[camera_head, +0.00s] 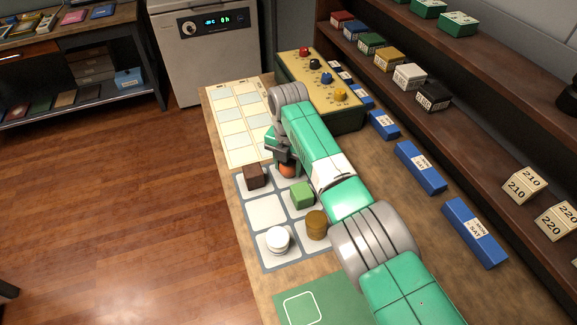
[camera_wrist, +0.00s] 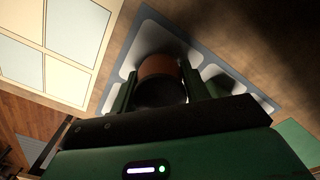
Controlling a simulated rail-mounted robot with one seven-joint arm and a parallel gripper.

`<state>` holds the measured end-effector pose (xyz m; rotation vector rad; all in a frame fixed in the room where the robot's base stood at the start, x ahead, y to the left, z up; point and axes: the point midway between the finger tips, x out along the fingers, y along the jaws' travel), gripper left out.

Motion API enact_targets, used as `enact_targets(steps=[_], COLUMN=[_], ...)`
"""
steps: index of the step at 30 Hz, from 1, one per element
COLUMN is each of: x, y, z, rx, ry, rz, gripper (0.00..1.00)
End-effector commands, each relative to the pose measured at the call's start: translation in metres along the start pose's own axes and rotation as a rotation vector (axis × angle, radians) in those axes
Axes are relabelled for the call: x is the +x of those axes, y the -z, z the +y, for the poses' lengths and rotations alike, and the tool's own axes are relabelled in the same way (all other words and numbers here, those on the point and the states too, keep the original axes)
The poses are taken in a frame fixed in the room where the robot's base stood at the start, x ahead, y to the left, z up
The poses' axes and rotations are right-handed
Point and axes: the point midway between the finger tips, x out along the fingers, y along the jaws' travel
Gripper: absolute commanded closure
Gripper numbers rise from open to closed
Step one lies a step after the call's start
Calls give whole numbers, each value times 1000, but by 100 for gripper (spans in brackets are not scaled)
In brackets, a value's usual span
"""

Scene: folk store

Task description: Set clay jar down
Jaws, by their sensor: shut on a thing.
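The clay jar (camera_head: 287,171) is a small orange-brown round thing over the far right cell of a grey tray (camera_head: 262,263) with pale cells. In the wrist view the jar (camera_wrist: 159,68) sits between the two green fingers, with a dark round part facing the camera. My gripper (camera_head: 284,160) is shut on it; the fingers also show in the wrist view (camera_wrist: 158,88). My arm partly hides the jar in the head view. I cannot tell whether its base touches the tray.
A dark brown block (camera_head: 255,177), a green block (camera_head: 302,195), a brown cylinder (camera_head: 317,226) and a white round container (camera_head: 277,241) stand in other cells. The middle left cell (camera_head: 267,212) is empty. A box with coloured knobs (camera_head: 318,92) stands behind.

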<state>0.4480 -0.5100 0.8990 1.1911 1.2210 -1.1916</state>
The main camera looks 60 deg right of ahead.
Motion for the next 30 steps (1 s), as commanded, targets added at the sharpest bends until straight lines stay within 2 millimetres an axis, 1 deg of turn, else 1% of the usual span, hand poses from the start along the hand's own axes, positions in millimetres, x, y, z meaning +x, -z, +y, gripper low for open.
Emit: enact_targets(steps=[3, 7, 8, 9, 11, 18, 20, 23, 27, 30], x=[-2, 2, 2, 2, 2, 1, -2, -18, -56, -81], y=[0, 0, 0, 0, 0, 0, 0, 0, -1, -1], z=[0, 0, 0, 0, 0, 0, 0, 0, 0, 0], rx=[0, 0, 0, 0, 0, 1, 1, 1, 1, 1], ry=[0, 0, 0, 0, 1, 1, 0, 0, -2, -1], rz=[0, 0, 0, 0, 0, 0, 0, -1, -3, -2], gripper=[79, 79, 52, 44, 33, 32, 32, 32, 32, 32])
